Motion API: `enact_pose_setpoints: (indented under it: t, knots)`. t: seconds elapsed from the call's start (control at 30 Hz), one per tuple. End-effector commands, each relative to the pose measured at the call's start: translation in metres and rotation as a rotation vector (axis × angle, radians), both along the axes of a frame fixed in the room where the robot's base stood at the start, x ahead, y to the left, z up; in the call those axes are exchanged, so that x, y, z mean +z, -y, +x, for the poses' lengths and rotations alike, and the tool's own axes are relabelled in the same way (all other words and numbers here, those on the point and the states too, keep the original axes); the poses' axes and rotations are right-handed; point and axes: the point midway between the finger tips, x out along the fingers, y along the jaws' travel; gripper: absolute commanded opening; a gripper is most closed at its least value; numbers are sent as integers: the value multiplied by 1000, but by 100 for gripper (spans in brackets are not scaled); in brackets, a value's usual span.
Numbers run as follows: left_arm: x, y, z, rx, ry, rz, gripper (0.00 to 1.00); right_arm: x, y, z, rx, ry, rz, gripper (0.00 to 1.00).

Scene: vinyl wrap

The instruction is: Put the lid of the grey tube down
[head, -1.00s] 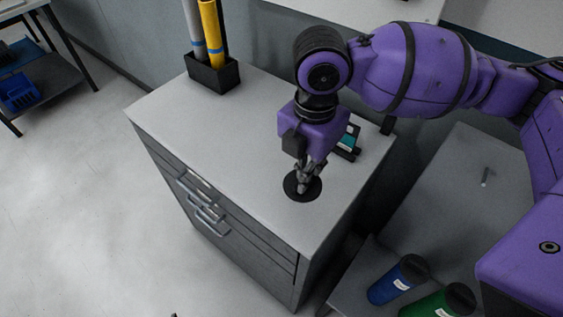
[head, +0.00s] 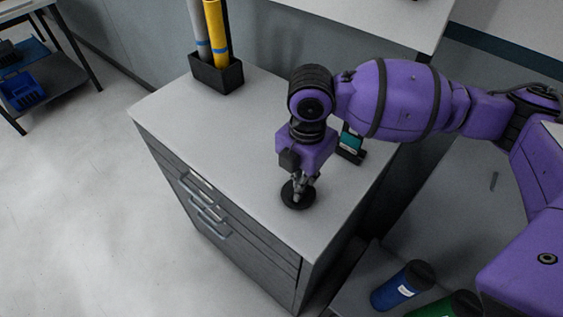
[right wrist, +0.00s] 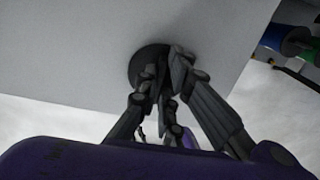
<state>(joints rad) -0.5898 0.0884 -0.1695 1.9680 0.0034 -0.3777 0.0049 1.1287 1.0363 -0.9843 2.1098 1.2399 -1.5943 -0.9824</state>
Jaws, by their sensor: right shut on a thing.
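The lid (head: 290,203) is a round black disc at the cabinet top, right of its middle. My right gripper (head: 299,192) comes down from above and is shut on the middle of the lid. The lid is at or just above the surface; I cannot tell whether it touches. In the right wrist view the dark lid (right wrist: 141,60) shows beyond the fingers of the gripper (right wrist: 165,75), which hide part of it. A grey tube with a blue band (head: 199,32) stands in a black holder at the back left. My left gripper is not in view.
A yellow tube (head: 215,30) stands in the same black holder (head: 217,76). A small teal-and-black item (head: 350,145) lies behind my wrist on the cabinet top (head: 215,125). Blue (head: 398,287) and green (head: 440,308) tubes lie lower right.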

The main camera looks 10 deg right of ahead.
Motion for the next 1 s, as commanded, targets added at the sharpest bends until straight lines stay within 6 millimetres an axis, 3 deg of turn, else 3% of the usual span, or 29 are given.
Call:
enact_pose_setpoints:
  t: [0.07,0.1,0.2,0.57,0.77,1.0]
  knots:
    - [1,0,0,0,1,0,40,-4,0,-1,-1,-4,0,0]
    - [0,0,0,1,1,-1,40,-3,0,-1,0,-2,0,12]
    - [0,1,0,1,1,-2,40,-3,0,-1,-1,-4,0,25]
    - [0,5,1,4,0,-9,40,0,0,-1,0,-2,0,26]
    - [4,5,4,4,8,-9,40,30,0,0,0,4,0,26]
    - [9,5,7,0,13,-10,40,83,0,1,0,4,0,26]
